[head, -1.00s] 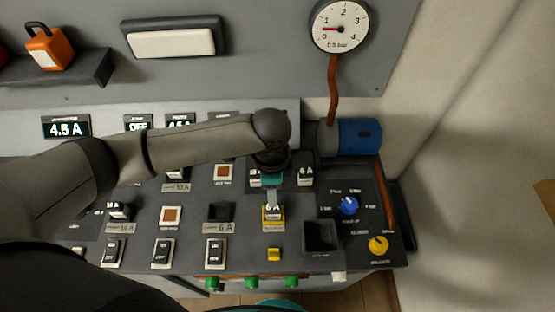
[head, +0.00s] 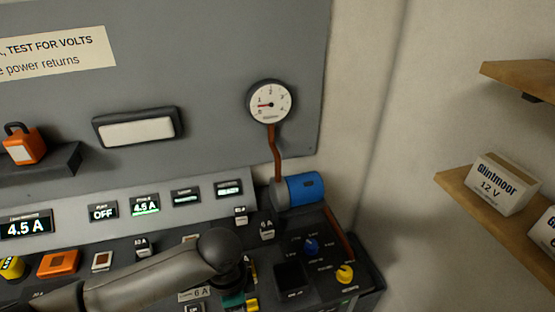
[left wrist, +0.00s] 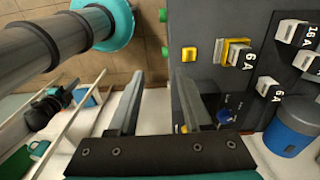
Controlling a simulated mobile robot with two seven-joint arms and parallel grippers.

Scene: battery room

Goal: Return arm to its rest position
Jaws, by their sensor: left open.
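My left arm comes in from the left in the head view, low over the control panel (head: 270,238). My left gripper (head: 234,299) shows as a teal part at the bottom edge there, its fingertips not clearly visible. In the left wrist view my left gripper (left wrist: 158,95) is open, with nothing between its two grey fingers. The fingers are near the panel's front edge. My right gripper is in neither view.
Blue (head: 311,246) and yellow (head: 345,273) knobs are at the panel's right. A shelf with a Glintmoor box (head: 502,184) is farther right. An orange padlock (head: 22,146) rests at left.

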